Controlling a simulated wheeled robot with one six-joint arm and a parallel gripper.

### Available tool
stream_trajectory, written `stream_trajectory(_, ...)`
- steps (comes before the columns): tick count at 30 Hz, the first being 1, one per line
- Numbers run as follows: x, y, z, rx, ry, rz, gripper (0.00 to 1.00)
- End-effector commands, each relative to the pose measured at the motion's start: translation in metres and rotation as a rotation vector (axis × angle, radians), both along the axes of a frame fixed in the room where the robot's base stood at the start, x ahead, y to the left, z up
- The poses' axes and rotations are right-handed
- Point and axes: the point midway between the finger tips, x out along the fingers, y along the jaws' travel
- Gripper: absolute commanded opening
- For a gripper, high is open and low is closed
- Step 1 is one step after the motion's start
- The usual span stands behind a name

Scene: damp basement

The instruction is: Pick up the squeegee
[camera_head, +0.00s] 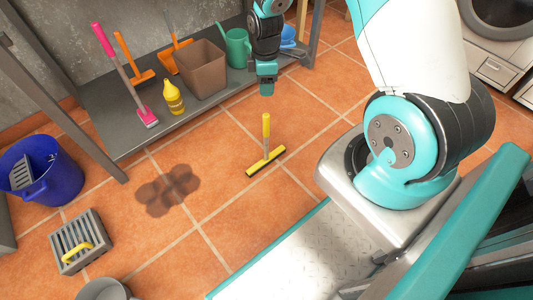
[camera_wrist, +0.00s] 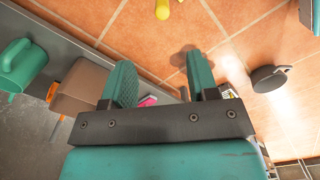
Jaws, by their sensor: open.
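The squeegee (camera_head: 265,160) is on the tiled floor, with a yellow upright-looking handle and a yellow-and-black head lying at a slant. My gripper (camera_head: 267,88) hangs above and beyond it in the head view, apart from it, near the shelf's front edge. In the wrist view my gripper (camera_wrist: 162,85) shows two teal fingers spread apart with nothing held between them. A yellow rounded end (camera_wrist: 162,9) at the top edge of that view looks like the squeegee's handle; its head is out of frame there.
A low grey shelf (camera_head: 105,112) holds a brown bin (camera_head: 201,70), a yellow bottle (camera_head: 173,97), a pink brush (camera_head: 122,75) and a green watering can (camera_head: 237,47). A blue bucket (camera_head: 55,185) and a slatted grey crate (camera_head: 75,230) stand left. Floor around the squeegee is clear; a dark stain lies left.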

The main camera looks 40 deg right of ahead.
Motion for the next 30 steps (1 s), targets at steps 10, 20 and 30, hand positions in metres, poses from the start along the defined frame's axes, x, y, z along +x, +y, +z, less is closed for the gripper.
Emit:
stream_trajectory(10, -0.001, 0.000, -0.085, 0.002, 0.002, -0.002, 0.54)
stream_trajectory(20, -0.001, 0.001, -0.110, 0.002, 0.001, -0.002, 0.54)
stream_trajectory(30, -0.002, 0.003, -0.155, 0.002, 0.002, -0.003, 0.54)
